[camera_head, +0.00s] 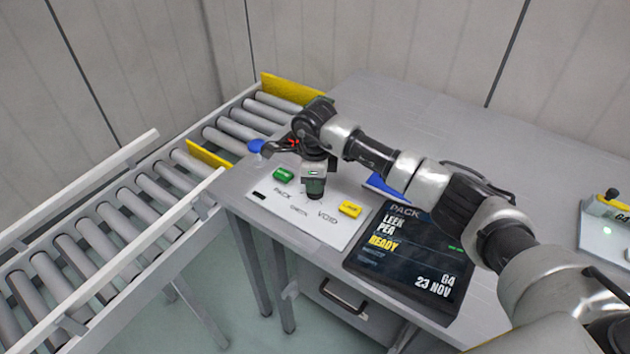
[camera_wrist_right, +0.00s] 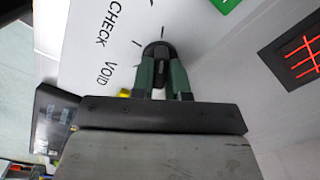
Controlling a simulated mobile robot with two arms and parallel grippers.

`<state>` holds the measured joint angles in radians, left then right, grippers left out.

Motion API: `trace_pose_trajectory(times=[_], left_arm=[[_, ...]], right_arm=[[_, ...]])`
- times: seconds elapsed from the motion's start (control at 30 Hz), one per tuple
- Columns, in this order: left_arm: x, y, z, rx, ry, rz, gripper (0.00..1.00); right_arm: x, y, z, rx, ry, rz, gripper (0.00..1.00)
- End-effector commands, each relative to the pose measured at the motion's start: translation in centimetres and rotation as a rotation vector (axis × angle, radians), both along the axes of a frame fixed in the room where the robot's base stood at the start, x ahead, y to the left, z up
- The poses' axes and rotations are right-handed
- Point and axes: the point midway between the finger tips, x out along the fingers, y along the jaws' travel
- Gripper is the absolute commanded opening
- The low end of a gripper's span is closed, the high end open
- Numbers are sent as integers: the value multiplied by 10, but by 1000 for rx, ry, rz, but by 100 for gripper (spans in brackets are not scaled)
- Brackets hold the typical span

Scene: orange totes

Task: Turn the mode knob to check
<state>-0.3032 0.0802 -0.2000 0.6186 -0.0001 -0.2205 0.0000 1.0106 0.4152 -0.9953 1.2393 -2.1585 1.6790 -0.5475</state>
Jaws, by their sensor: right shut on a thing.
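The mode knob (camera_wrist_right: 160,50) is a dark round knob on the white panel (camera_head: 300,222), which is printed PACK, CHECK and VOID. My right gripper (camera_wrist_right: 163,72) has its green fingers shut around the knob, one on each side. In the head view my right gripper (camera_head: 315,188) points straight down at the panel and hides the knob. The words CHECK and VOID show left of the knob in the wrist view. I cannot tell which word the knob points to. My left gripper is not in view.
A green button (camera_head: 283,174) and a yellow button (camera_head: 349,209) flank my gripper on the panel. A dark screen (camera_head: 410,262) reading PACK, LEEK, PEA, READY lies to the right. A roller conveyor (camera_head: 120,225) runs along the left. The grey table (camera_head: 400,110) is clear behind.

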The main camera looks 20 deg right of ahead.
Motion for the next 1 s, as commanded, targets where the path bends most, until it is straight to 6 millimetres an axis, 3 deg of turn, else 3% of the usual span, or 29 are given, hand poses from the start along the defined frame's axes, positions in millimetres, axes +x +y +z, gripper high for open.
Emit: trace_pose_trajectory(times=[0.37, 1.0], left_arm=[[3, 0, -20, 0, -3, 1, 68], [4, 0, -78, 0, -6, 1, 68]], right_arm=[[1, -1, -3, -2, -2, 136, 0], [1, -1, -3, -2, -3, 715, 0]])
